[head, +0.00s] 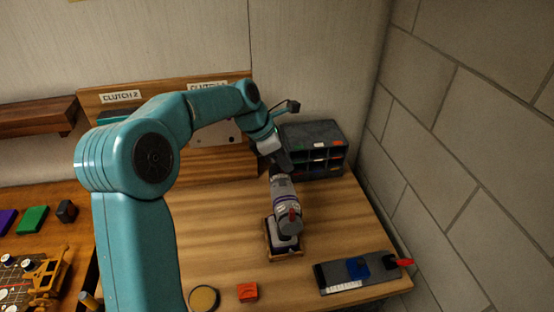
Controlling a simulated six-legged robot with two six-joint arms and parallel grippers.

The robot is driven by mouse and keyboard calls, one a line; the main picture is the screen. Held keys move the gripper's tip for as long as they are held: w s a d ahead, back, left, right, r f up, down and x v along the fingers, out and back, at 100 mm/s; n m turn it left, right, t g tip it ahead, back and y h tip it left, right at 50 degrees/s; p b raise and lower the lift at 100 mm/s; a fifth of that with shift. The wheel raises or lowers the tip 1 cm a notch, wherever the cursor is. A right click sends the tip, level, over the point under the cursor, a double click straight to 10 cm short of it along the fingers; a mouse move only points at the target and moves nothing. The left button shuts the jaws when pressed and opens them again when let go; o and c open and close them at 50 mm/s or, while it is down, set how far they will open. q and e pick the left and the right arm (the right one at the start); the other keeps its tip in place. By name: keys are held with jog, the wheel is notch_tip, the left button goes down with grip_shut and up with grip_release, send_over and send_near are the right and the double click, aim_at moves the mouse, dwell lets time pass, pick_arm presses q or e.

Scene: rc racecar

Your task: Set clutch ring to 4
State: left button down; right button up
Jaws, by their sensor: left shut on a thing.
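My left gripper (279,166) reaches over from the left and is shut at the driver's far end, where the clutch ring seems to be. The ring itself is mostly hidden by the gripper, and its number cannot be read. My right gripper is not in view.
A dark parts organizer (318,148) stands behind the gripper. A dark tool with a blue block (357,268) and red handle lies at front right. A label reading CLUTCH 2 (120,97) is on the back board.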

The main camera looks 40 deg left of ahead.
aim_at(279, 172)
pick_arm(q)
jog(key=shift+w+d+f+g+y, duration=0.1)
jog(key=shift+w+d+g+y, duration=0.2)
jog(key=shift+g+y, duration=0.25)
jog(key=shift+w+d+f+g+y, duration=0.1)
jog(key=shift+w+d+g+y, duration=0.1)
jog(key=shift+w+g+y, duration=0.35)
jog(key=shift+s, duration=0.15)
jog(key=c, duration=1.1)
grip_release()
jog(key=shift+v, duration=8.2)
